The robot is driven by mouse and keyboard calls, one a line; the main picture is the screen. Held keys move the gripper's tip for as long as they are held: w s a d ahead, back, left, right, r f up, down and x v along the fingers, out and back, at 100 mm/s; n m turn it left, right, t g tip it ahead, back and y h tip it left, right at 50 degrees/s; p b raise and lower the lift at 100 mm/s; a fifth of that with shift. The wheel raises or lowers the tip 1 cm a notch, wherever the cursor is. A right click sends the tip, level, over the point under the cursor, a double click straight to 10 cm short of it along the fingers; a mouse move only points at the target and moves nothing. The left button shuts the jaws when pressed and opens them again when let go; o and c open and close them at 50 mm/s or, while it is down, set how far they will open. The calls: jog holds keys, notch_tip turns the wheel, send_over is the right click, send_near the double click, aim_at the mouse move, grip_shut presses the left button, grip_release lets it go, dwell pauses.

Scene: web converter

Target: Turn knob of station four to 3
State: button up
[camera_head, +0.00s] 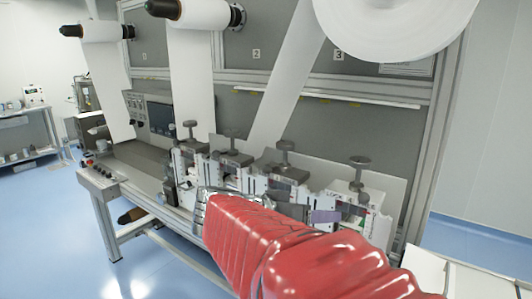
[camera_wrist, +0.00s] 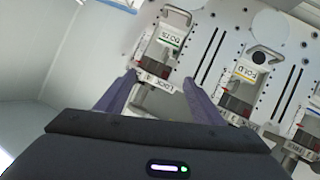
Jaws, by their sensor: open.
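Several stations stand in a row, each with a dark round knob on a stem. The rightmost knob (camera_head: 359,161), apparently station four's, stands upright above its white housing (camera_head: 376,226). Its setting cannot be read. My gripper (camera_head: 308,214) is open and empty, low in front of the row, left of and below that knob, apart from it. In the wrist view my gripper (camera_wrist: 159,78) has its two purple fingers spread on either side of a station's "LOCK" label (camera_wrist: 155,82). A green-marked label (camera_wrist: 169,40) shows above it. My red-covered arm hides the lower front of the stations.
The other knobs (camera_head: 285,146) stand to the left, close together. White web rolls (camera_head: 400,22) and hanging strips (camera_head: 286,75) are behind and above. A control box (camera_head: 102,175) is at the left end. The wrist view also shows a yellow-marked station (camera_wrist: 245,76).

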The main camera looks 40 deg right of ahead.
aim_at(359, 172)
jog(key=d+r+m+g+h, duration=0.2)
jog(key=d+r+m+h, duration=0.2)
jog(key=d+r, duration=0.3)
jog(key=shift+w+r+m, duration=0.2)
jog(key=shift+r+m, duration=0.4)
jog(key=shift+r, duration=0.2)
jog(key=shift+d+g, duration=0.1)
jog(key=shift+g, duration=0.2)
jog(key=x, duration=1.3)
jog(key=shift+d, duration=0.3)
jog(key=shift+r, duration=0.15)
jog(key=shift+c, duration=0.6)
jog(key=shift+a, duration=0.1)
jog(key=c, duration=0.9)
